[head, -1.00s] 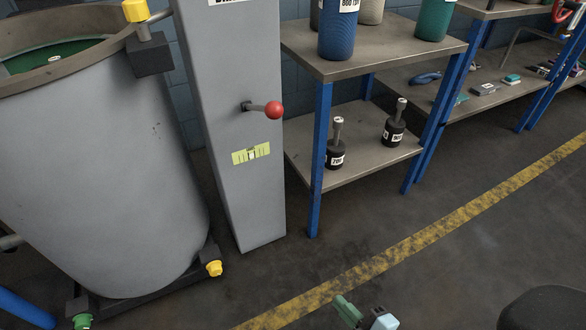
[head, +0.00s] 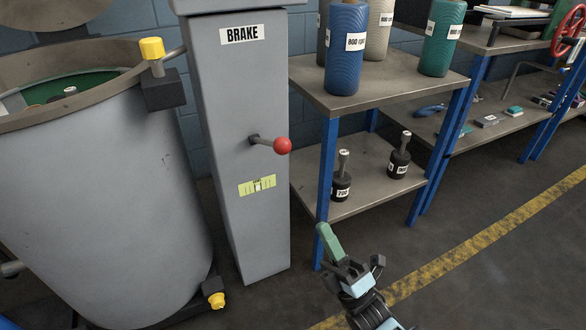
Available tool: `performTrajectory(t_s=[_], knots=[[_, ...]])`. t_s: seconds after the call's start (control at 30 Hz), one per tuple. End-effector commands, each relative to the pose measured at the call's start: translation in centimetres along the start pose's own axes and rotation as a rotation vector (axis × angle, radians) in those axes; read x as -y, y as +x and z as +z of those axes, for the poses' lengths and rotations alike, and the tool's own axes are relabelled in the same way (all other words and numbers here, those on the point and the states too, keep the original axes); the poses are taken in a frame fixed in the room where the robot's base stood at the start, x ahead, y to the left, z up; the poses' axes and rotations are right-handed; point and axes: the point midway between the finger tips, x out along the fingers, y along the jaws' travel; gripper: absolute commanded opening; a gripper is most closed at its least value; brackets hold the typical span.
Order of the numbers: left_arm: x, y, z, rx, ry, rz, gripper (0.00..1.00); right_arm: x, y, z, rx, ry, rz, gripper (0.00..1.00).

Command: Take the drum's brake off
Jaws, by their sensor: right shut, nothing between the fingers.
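The brake post (head: 240,90) is a tall grey column with a "BRAKE" label near its top. Its lever (head: 281,145) has a red ball knob on a short dark arm that sticks out to the right. A yellow-green scale plate (head: 257,186) sits below the lever. The drum (head: 95,200) is a large grey tub left of the post. My right gripper (head: 328,242) is shut and empty, with green fingers pointing up. It is below and right of the red knob, apart from it, in front of the shelf's blue leg. My left gripper is not in view.
A blue-legged shelf (head: 390,88) stands right of the post with yarn cones on top and black weights (head: 342,178) below. A yellow cap (head: 152,48) on a bracket stands at the drum's rim. The floor at lower right is clear.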

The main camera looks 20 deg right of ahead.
Motion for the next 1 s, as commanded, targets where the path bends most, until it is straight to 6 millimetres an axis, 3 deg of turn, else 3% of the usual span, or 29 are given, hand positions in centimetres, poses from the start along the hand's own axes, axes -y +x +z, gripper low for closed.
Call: performTrajectory(t_s=[0.37, 1.0], knots=[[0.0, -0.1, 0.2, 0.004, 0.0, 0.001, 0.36, 0.0, 1.1, 0.0, 0.0, 0.002, 0.0, 0.0], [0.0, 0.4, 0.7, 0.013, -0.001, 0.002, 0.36, 0.1, 11.9, 0.0, 0.0, 0.003, -0.001, 0.0]])
